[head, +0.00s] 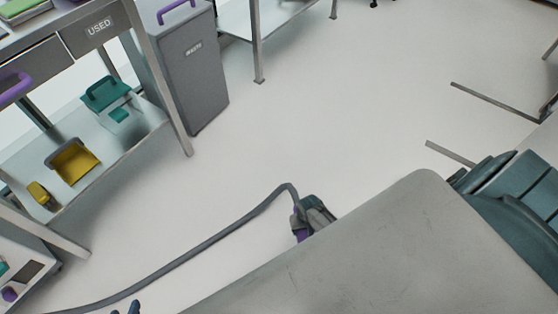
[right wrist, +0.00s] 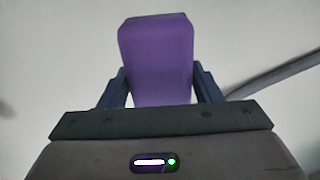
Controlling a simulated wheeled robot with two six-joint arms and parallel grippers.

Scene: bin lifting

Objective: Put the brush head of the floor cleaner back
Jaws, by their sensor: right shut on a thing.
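A purple piece (right wrist: 157,50) fills the middle of the right wrist view, held between the two dark blue fingers of my right gripper (right wrist: 158,85). In the head view the purple piece (head: 299,228) shows small beside my right gripper (head: 315,212), low in the middle. A grey hose (head: 205,243) runs from there to the lower left. Dark blue tips of what looks like my left gripper (head: 126,308) just show at the bottom edge; their opening is unclear. I cannot make out the brush head or the floor cleaner's body for sure.
A waste bin (head: 192,70) and a shelf with a yellow dustpan-like thing (head: 75,162) stand at upper left. The middle floor is clear.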

